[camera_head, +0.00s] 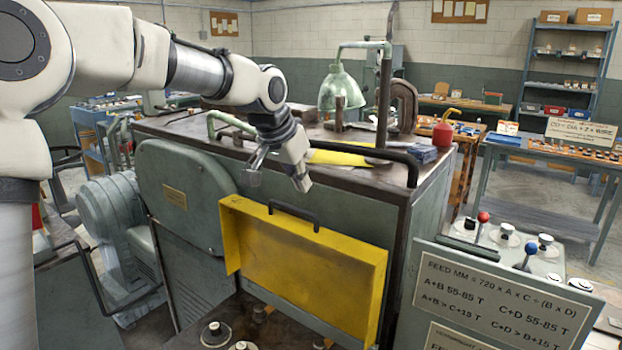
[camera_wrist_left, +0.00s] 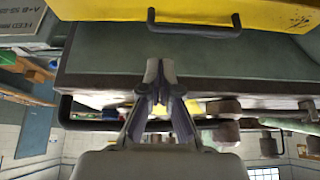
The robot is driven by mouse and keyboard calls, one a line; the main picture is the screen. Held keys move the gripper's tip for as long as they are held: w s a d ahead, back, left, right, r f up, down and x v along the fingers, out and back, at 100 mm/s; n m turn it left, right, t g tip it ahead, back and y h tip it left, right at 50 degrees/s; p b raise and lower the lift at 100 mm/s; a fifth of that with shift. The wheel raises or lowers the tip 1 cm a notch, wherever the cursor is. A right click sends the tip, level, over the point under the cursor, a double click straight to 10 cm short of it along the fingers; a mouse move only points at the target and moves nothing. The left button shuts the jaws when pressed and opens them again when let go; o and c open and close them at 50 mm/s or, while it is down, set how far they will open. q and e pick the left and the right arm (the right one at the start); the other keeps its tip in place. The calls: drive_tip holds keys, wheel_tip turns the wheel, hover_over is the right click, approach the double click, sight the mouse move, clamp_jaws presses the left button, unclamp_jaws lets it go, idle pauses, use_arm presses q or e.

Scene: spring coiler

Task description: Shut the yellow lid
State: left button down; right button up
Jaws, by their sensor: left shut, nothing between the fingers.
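The yellow lid (camera_head: 300,265) stands upright against the front of the green machine, its hollow, rimmed side facing me. A black bar handle (camera_head: 293,213) is on its upper edge. In the left wrist view the lid (camera_wrist_left: 275,14) is at the top with its handle (camera_wrist_left: 195,30). Below the lid in the head view is an open bay (camera_head: 270,325), partly cut off by the frame. My left gripper (camera_head: 301,184) is just above the handle, apart from it as far as I can tell. In the left wrist view its fingertips (camera_wrist_left: 160,72) are together and empty.
The machine top carries a green lamp (camera_head: 341,90), a red oil can (camera_head: 443,130) and a yellow piece (camera_head: 345,157). A black rail (camera_head: 370,152) runs along its edge. A sign panel (camera_head: 500,300) and lever knobs (camera_head: 483,217) stand at the right.

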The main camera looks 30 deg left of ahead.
use_arm(q)
drive_tip(key=p, duration=0.1)
hover_over(313, 228)
drive_tip(key=f, duration=0.4)
drive_tip(key=w+f, duration=0.1)
drive_tip(key=f, duration=0.2)
drive_tip(key=shift+s+r, duration=0.15)
drive_tip(key=shift+s, duration=0.4)
drive_tip(key=shift+w, duration=0.1)
